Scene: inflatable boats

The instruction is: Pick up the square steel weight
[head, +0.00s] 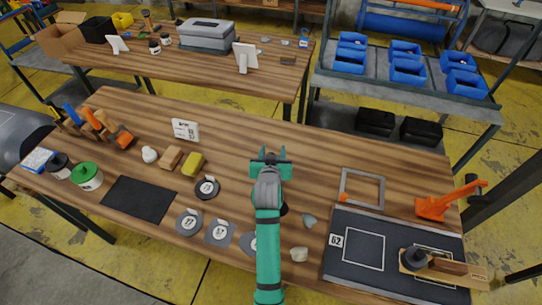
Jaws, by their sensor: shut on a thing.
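My gripper (270,157) is over the middle of the wooden table, fingers pointing away from me. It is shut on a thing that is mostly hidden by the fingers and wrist. I take this to be the square steel weight, but its shape cannot be made out.
A flat square grey piece (220,233) and round pieces lie left of my arm. A grey square frame (378,190), an orange tool (449,201) and a black board (350,278) are on the right. The table's far middle is clear.

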